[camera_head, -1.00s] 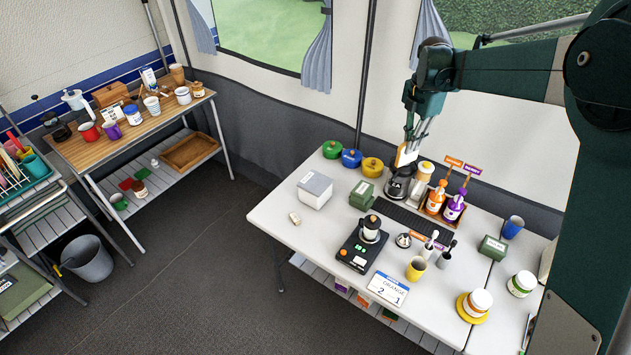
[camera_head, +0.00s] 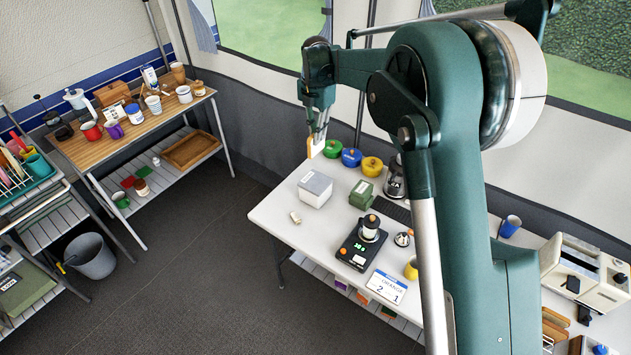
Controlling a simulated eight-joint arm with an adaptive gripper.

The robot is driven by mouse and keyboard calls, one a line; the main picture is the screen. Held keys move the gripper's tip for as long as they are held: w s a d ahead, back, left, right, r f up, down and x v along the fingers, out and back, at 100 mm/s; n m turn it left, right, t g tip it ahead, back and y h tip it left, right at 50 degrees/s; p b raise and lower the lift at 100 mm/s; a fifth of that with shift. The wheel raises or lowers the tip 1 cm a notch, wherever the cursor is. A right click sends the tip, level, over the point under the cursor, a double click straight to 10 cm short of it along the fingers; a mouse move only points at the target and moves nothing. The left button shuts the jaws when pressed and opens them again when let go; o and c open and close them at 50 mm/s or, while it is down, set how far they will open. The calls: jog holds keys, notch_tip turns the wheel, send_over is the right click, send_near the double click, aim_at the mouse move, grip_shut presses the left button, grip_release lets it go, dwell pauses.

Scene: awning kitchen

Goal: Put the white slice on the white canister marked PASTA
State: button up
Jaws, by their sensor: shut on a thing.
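My gripper (camera_head: 317,140) is shut on a pale slice (camera_head: 315,149) with an orange-tan edge, in the head view. It holds the slice upright in the air, above and just behind the far left part of the white table. A boxy white canister (camera_head: 314,197) with a grey lid stands on that table, below the gripper in the picture and apart from the slice. Any marking on it is too small to read, so I cannot confirm PASTA.
A green canister (camera_head: 361,195) stands right of the white one. Blue (camera_head: 351,157) and yellow (camera_head: 372,166) pots stand behind. A small pale object (camera_head: 295,217) and a black scale (camera_head: 361,247) are in front. My arm hides much of the table's right side.

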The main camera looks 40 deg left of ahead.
jog(key=shift+s+a+f, duration=0.1)
jog(key=shift+f, duration=1.2)
jog(key=shift+a+f, duration=0.1)
jog(key=shift+f, duration=1.15)
notch_tip(320, 180, down, 6)
jog(key=shift+f, duration=0.15)
jog(key=shift+f, duration=1.85)
jog(key=shift+f, duration=0.15)
jog(key=o, duration=0.7)
jog(key=shift+r, duration=0.25)
